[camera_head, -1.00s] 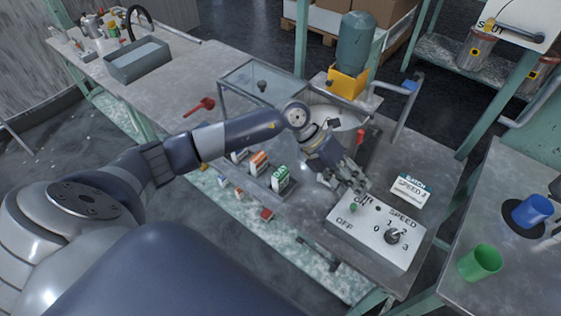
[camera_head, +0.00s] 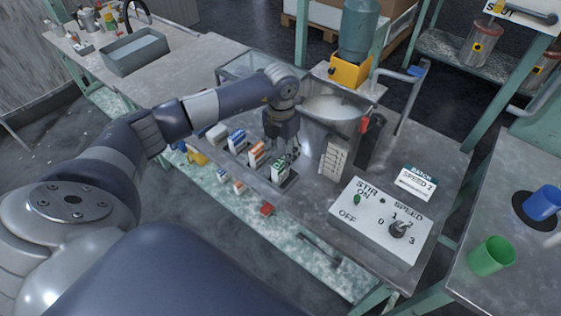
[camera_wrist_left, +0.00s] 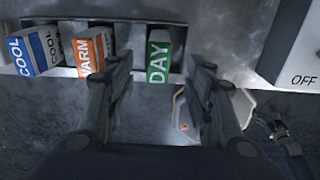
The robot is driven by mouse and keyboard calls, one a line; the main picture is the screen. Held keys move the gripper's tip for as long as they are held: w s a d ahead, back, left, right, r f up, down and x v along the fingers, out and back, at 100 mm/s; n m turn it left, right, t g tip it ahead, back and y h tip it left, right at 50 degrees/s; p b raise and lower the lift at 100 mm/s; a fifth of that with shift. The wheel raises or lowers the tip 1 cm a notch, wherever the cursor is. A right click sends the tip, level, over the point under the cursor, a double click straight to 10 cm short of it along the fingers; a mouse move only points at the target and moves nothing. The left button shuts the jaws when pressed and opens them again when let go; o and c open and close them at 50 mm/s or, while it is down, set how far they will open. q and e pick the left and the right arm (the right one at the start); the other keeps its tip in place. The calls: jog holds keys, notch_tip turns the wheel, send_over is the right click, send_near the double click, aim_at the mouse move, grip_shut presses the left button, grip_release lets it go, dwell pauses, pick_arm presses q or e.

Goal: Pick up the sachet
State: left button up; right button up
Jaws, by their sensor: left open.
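Several small upright sachets stand in a row in a holder (camera_wrist_left: 150,72) at the bench's front edge. One is blue and white, marked COOL (camera_head: 237,140); one is orange and white, marked WARM (camera_head: 256,153); one is green and white, marked DAY (camera_head: 280,170). They also show in the left wrist view: COOL (camera_wrist_left: 32,50), WARM (camera_wrist_left: 88,48) and DAY (camera_wrist_left: 159,56). My left gripper (camera_head: 288,153) is over the row's right end, beside the DAY sachet. In the wrist view its open fingers (camera_wrist_left: 160,85) lie either side of DAY, empty. My right gripper is out of view.
Green (camera_head: 491,257) and blue (camera_head: 542,203) cups stand on the right bench.

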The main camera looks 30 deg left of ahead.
aim_at(281, 161)
pick_arm(q)
notch_tip(281, 161, down, 5)
jog(key=b, duration=0.3)
jog(key=shift+w+a, duration=0.1)
jog(key=shift+r, duration=0.1)
jog(key=shift+c, duration=0.5)
grip_shut()
